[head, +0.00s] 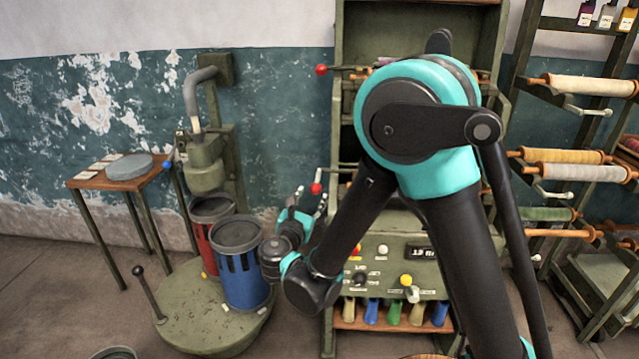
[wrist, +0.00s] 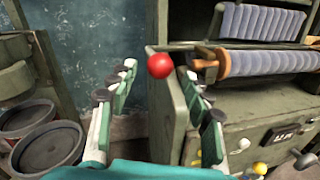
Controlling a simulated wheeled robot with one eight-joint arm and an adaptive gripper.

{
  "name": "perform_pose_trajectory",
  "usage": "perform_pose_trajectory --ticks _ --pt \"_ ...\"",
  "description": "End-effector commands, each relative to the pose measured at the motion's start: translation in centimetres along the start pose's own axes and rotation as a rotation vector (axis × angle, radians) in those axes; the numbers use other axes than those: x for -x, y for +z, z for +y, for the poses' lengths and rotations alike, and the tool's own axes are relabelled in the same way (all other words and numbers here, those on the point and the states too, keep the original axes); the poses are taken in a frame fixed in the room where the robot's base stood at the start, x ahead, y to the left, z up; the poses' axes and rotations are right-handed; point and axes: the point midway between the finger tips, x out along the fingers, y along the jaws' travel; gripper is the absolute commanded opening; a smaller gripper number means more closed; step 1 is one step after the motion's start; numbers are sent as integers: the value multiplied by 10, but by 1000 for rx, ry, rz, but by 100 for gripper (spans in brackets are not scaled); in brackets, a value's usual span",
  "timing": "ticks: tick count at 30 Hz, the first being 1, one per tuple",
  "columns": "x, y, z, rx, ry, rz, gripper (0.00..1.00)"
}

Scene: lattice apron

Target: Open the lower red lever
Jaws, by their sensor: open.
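The lower red lever has a round red knob (head: 316,188) on a thin rod at the left side of the green machine. The wrist view shows this red knob (wrist: 160,65) near the middle, with its rod running right toward the machine. My gripper (head: 310,198) is open, just below and beside the knob in the head view. In the wrist view my gripper (wrist: 158,72) has its fingers spread wide, with the knob in line with the gap between the fingertips. I cannot tell whether the knob is inside the gap or just beyond it. Nothing is held.
An upper red-knobbed lever (head: 321,70) sits higher on the same machine. Left of my gripper stand a blue can (head: 240,262) and a red can (head: 206,232) on a round green base (head: 190,325). A spool (wrist: 262,62) lies behind the lever. My arm hides much of the machine.

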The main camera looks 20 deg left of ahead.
Motion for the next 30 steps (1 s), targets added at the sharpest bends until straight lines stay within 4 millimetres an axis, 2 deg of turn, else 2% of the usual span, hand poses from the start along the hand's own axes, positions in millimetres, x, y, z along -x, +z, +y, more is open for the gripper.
perform_pose_trajectory --ticks 1,6,13,19,27,28,30 --pt "-12 0 -2 0 -4 -1 50" --pt "-45 0 -1 -1 -4 0 50" --pt "-79 0 -1 -1 -2 0 50" --pt "-92 0 0 -1 0 1 50" --pt "-93 0 0 -1 0 1 50" --pt "-93 0 0 -1 0 1 48" --pt "-92 0 0 -1 0 1 40"
